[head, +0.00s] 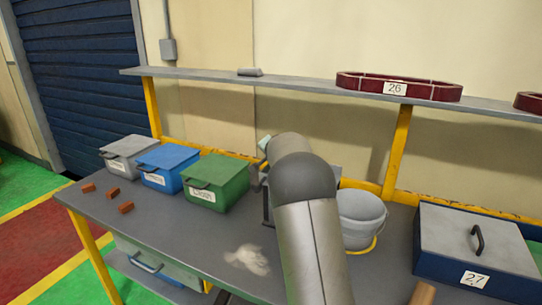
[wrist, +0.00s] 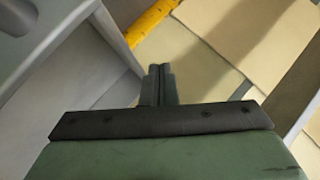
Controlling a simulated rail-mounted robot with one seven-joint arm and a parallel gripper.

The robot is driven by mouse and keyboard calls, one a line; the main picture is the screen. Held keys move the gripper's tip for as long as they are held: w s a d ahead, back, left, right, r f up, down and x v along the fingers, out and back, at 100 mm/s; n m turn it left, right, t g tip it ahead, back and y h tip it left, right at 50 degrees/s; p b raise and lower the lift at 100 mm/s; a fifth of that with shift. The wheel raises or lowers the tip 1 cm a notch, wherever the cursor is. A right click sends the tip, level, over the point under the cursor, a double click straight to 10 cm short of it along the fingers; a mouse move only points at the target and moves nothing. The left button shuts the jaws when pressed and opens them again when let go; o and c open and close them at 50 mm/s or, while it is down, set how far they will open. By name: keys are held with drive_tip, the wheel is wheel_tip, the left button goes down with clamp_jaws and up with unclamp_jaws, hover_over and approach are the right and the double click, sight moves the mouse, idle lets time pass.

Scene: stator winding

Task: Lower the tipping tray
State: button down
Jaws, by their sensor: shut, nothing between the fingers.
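My gripper (wrist: 160,72) is shut and empty in the wrist view, its two dark fingers pressed together. A grey, tray-like body with a raised rim (wrist: 108,32) lies to the left of the fingers there. It looks like the tipping tray, seen close up and only in part. I cannot tell whether the fingers touch it. In the head view, a grey piece (head: 327,181) on a dark stand shows behind my arm, probably the same tray. My arm hides most of it, along with my fingertips, so its tilt is unclear.
On the bench, grey (head: 128,152), blue (head: 167,167) and green (head: 217,181) lidded boxes stand left of my arm. A grey bucket (head: 361,218) and a box marked 27 (head: 476,250) stand right. A shelf (head: 300,88) runs above. A pale smudge (head: 248,260) marks the bench front.

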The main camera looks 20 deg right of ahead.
drive_tip(key=s+a+r+p, duration=0.1)
drive_tip(key=s+a+r, duration=0.1)
drive_tip(key=r, duration=0.3)
drive_tip(key=s+a+r+p, duration=0.1)
drive_tip(key=s+a+r, duration=0.1)
drive_tip(key=r, duration=0.4)
drive_tip(key=shift+s+a, duration=0.4)
drive_tip(key=shift+a, duration=0.25)
drive_tip(key=s+a+f+n+g+y, duration=0.1)
drive_tip(key=s+a+f+n+g, duration=0.2)
drive_tip(key=s, duration=1.3)
drive_tip(key=s+a+f+n+g+y, duration=0.1)
drive_tip(key=s+a+f+n+g, duration=0.3)
drive_tip(key=s, duration=1.2)
drive_tip(key=s+a+f+n+g, duration=0.3)
drive_tip(key=s+a+f+n, duration=0.3)
drive_tip(key=s, duration=1)
wheel_tip(320, 180, down, 3)
drive_tip(key=a, duration=0.3)
drive_tip(key=shift+s+g+y, duration=0.2)
drive_tip(key=shift+g+y, duration=0.2)
drive_tip(key=shift+f, duration=0.1)
